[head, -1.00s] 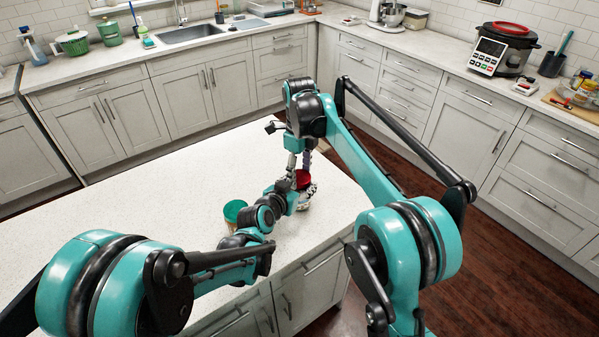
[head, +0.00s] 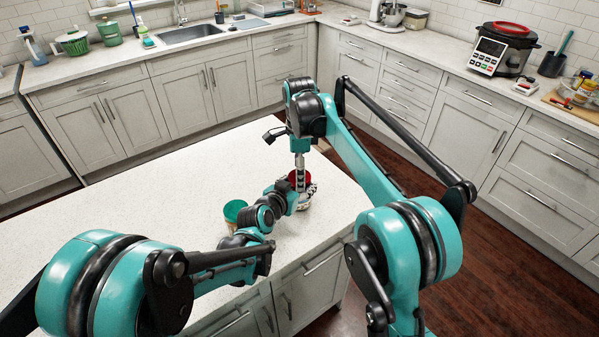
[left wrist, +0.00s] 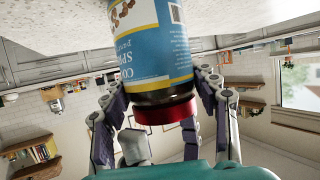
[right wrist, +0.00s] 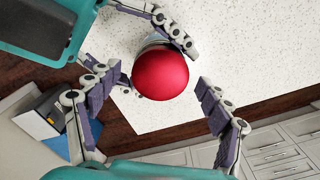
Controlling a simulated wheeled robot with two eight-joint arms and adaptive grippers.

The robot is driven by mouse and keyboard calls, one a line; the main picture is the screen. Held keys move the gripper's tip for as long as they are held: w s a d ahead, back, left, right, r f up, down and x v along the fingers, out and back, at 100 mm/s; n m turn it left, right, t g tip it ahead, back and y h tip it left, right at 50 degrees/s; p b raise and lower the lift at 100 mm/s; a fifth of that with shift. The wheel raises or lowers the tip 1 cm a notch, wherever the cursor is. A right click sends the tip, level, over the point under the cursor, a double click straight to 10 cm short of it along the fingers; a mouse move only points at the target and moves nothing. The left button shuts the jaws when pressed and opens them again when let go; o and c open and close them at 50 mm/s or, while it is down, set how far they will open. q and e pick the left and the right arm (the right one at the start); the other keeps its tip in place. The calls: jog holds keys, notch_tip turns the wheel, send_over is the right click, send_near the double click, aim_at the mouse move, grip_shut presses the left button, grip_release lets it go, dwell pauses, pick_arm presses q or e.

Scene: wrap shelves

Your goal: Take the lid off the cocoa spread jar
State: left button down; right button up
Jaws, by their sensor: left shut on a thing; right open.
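The cocoa spread jar (left wrist: 158,45) has a blue and yellow label and a red lid (right wrist: 161,73). It stands upright on the white island, mostly hidden by my arms in the head view, where a bit of red lid (head: 293,177) shows. My left gripper (left wrist: 165,110) is shut on the jar, its fingers on either side of it below the lid. My right gripper (right wrist: 150,98) is open above the jar, pointing down, with its fingers apart on either side of the lid. I see no clear contact between these fingers and the lid.
A green-topped container (head: 234,210) stands on the island (head: 150,200) left of the jar, close to my left forearm. Most of the island top is clear. Counters with a sink (head: 190,33) and a cooker (head: 505,48) lie beyond the floor gap.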

notch_tip(320, 180, up, 4)
jog(key=shift+r, duration=0.2)
jog(key=shift+c, duration=0.3)
notch_tip(320, 180, up, 2)
jog(key=m, duration=0.3)
jog(key=shift+m, duration=0.4)
jog(key=r+m, duration=0.1)
jog(key=m, duration=0.2)
jog(key=shift+r, duration=0.15)
notch_tip(320, 180, down, 8)
jog(key=shift+r, duration=0.15)
jog(key=c, duration=1.2)
jog(key=n, duration=0.6)
jog(key=shift+n, duration=0.4)
